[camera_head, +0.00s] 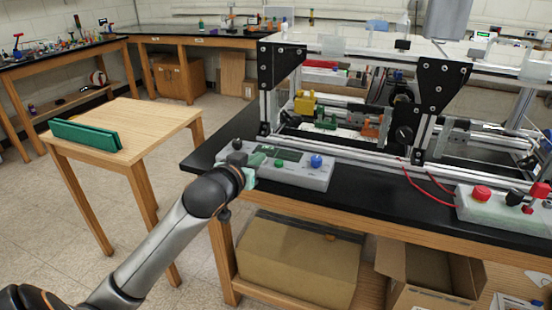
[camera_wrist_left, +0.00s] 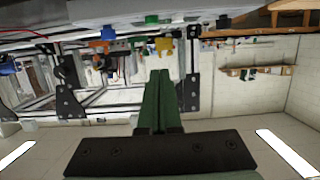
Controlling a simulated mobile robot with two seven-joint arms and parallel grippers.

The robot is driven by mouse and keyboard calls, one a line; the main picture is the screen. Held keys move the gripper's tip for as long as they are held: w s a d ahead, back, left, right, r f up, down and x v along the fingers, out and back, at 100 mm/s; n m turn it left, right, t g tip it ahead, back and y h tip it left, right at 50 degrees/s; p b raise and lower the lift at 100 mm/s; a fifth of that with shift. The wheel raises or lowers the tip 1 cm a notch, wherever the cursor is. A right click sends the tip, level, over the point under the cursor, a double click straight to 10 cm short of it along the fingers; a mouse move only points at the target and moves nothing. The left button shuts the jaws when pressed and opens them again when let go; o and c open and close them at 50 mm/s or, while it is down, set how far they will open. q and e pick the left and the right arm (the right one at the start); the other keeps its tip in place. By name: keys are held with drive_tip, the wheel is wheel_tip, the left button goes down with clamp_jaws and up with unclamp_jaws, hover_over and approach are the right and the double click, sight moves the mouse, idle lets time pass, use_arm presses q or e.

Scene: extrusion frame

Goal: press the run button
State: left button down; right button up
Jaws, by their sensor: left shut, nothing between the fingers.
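No run label is readable. My left gripper (camera_head: 250,172) is at the box's front left, its pale green fingers close to the front face; I cannot tell whether they touch it. In the left wrist view the fingers (camera_wrist_left: 160,74) are together and empty, and the picture is upside down.
An aluminium extrusion frame (camera_head: 432,100) with black brackets rises behind the box. A second box (camera_head: 490,208) with a red button and red cables stands to the right. A wooden table (camera_head: 150,118) with a green object is left. Cardboard boxes (camera_head: 300,262) sit under the bench.

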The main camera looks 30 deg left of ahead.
use_arm(q)
drive_tip(key=shift+w, duration=0.1)
idle(0.3)
hover_over(279, 164)
drive_tip(key=s, duration=0.2)
wheel_tip(279, 164, down, 2)
drive_tip(key=f, duration=0.1)
drive_tip(key=a+f, duration=0.1)
drive_tip(key=f, duration=0.1)
drive_tip(key=shift+f, duration=0.7)
